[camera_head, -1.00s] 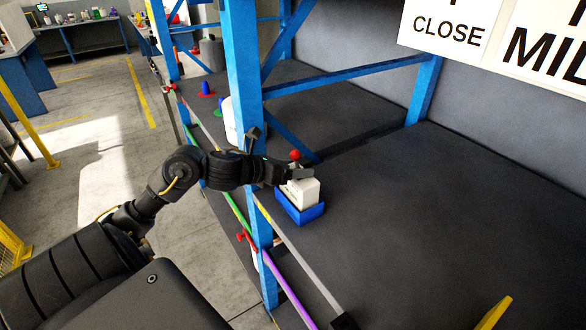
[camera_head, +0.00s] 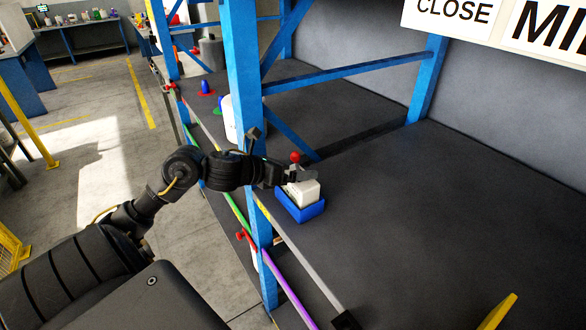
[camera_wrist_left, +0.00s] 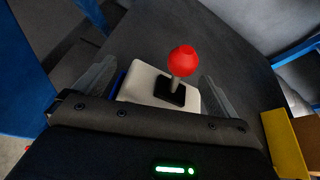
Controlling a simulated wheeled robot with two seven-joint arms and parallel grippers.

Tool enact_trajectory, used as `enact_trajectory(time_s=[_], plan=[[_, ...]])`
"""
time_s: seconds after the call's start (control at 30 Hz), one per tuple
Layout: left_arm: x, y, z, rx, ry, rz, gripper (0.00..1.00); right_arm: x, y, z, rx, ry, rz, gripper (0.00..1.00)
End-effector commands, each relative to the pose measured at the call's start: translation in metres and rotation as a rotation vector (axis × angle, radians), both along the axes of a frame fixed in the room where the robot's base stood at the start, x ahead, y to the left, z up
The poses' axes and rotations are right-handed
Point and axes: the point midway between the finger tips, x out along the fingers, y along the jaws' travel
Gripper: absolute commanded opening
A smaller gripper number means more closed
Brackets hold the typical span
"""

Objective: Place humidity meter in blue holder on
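The humidity meter (camera_head: 303,193) is a white box with a red ball on a short stem on top. It sits in or just over the blue holder (camera_head: 302,213) on the dark shelf, near its front edge. My left gripper (camera_head: 297,178) is at the top of the meter. In the left wrist view the meter (camera_wrist_left: 140,85) stands between the two fingers of the left gripper (camera_wrist_left: 160,85), one on each side. Whether both fingers press on it is hard to see. The holder is mostly hidden there. My right gripper is not in view.
A blue rack post (camera_head: 245,90) stands just left of the holder. The dark shelf (camera_head: 430,220) is clear to the right. A white cylinder (camera_head: 231,118) and small coloured cones stand on the bay behind the post. A yellow piece (camera_head: 498,312) shows at bottom right.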

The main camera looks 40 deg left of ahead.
Motion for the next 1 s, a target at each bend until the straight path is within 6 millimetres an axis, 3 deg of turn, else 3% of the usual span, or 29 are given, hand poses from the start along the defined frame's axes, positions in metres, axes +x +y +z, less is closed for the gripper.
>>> enact_trajectory(time_s=[0.27, 0.7, 1.0], plan=[[-0.008, 0.003, 0.0, 0.003, 0.002, 0.001, 0.96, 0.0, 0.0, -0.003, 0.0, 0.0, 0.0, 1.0], [-0.07, 0.022, 0.026, 0.003, 0.002, 0.0, 0.96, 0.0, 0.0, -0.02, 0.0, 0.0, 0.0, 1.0], [-0.094, 0.029, 0.038, 0.0, 0.001, 0.0, 0.96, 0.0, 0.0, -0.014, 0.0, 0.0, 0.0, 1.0]])
